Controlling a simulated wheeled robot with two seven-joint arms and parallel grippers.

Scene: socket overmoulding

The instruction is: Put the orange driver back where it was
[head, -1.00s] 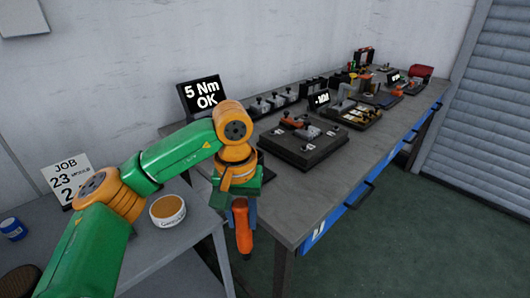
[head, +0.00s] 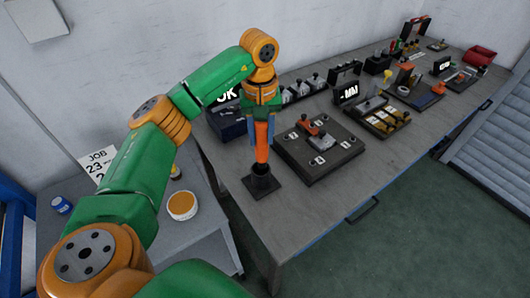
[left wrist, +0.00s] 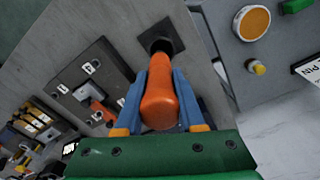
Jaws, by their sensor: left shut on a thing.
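The orange driver (head: 262,143) hangs upright in my left gripper (head: 262,122). The gripper's blue fingers are shut on its handle. A black cup-shaped holder (head: 261,182) with a square base stands near the bench's front left corner. The driver's lower end is right at the holder's mouth. I cannot tell how far it is inside. In the left wrist view the orange handle (left wrist: 161,100) lies between the fingers and points at the dark holder (left wrist: 160,38). My right gripper is not in view.
A black fixture board (head: 318,165) with numbered labels lies right of the holder. A dark display (head: 226,122) stands behind my gripper. More stations line the grey bench (head: 345,205) to the right. A side table holds a round tub (head: 182,206) and a blue jar (head: 62,204).

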